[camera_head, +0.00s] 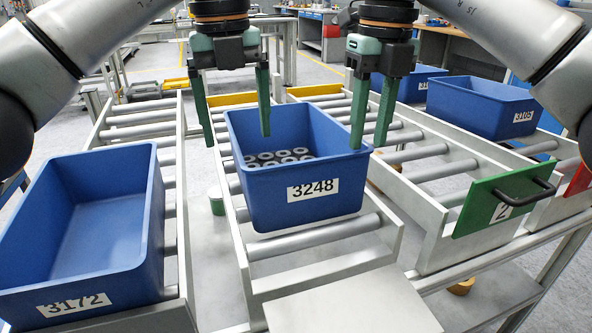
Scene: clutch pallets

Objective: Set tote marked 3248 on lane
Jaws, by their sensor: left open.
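The blue tote marked 3248 (270,192) sits upright on the rollers of the middle lane (320,233), with several grey ring-shaped parts (280,157) inside. My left gripper (237,138) is open at its left wall, one finger outside and one over the inside. My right gripper (368,145) is at the tote's right wall near the front corner. Its fingers show a narrow gap; whether they touch the wall is unclear.
A blue tote marked 3172 (150,225) stands on the left lane. A blue tote marked 3105 (470,110) and another blue tote (425,80) stand at the back right. The lane with green gate 2 (478,222) has bare rollers. A flat grey plate (350,308) lies in front.

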